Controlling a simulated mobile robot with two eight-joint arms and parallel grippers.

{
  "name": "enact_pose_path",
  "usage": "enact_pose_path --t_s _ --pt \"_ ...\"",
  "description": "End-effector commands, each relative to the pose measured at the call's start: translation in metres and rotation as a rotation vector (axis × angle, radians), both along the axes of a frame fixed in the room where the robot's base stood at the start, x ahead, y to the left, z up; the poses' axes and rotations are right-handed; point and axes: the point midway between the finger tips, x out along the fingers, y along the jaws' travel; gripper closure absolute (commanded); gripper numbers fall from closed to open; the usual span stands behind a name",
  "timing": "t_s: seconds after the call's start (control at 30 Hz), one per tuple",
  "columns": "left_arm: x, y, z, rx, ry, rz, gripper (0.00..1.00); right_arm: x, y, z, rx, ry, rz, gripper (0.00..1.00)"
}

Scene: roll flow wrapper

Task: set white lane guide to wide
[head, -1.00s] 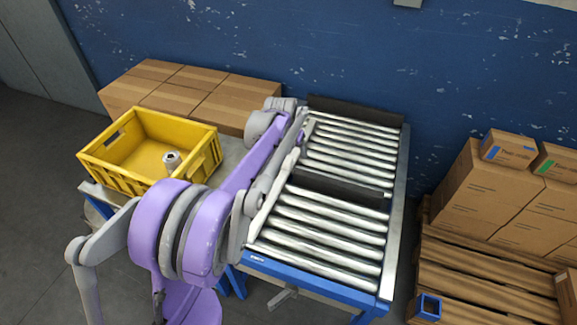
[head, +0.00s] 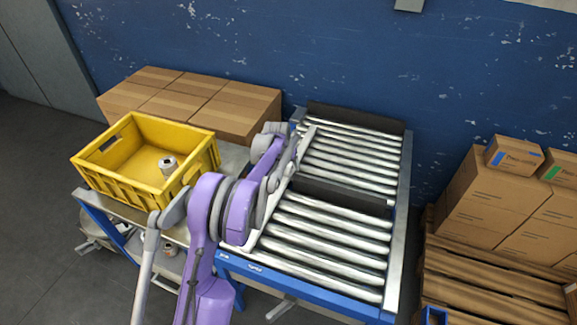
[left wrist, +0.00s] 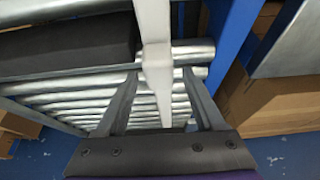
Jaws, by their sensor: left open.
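The white lane guide (head: 268,213) is a long, thin bar lying lengthwise along the left side of the roller conveyor (head: 325,237). My left arm covers part of it in the head view. In the left wrist view the white bar (left wrist: 154,45) runs between the two fingers of my left gripper (left wrist: 160,75). The fingers are open, one on each side of the bar, with a gap visible on both sides. In the head view the fingertips are hidden behind my arm. My right gripper is in neither view.
A dark crossbar (head: 345,192) spans the rollers. A yellow crate (head: 120,185) holding a small roll stands on a table at left. Cardboard boxes (head: 240,108) are behind it. More boxes (head: 490,205) sit on a pallet at right.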

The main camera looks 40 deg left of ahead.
Motion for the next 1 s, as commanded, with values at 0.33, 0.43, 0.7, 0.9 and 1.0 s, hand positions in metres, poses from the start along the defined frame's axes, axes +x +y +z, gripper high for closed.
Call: enact_pose_path --t_s 0.33,0.43,0.7,0.9,1.0 --pt "0.0021 0.0004 -0.0051 0.000 0.000 0.000 0.30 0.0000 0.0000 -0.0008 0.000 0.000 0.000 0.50" --pt "0.0021 0.0003 -0.0050 0.000 0.000 -0.001 0.44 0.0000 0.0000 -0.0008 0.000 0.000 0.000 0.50" --pt "0.0020 0.0003 -0.0049 0.000 0.000 -0.001 0.93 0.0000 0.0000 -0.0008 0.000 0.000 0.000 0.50" --pt "0.0020 0.0003 -0.0048 0.000 0.000 -0.001 1.00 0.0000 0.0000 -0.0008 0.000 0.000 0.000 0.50" --pt "0.0019 0.0004 -0.0048 0.000 0.000 -0.001 1.00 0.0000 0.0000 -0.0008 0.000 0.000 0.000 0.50"
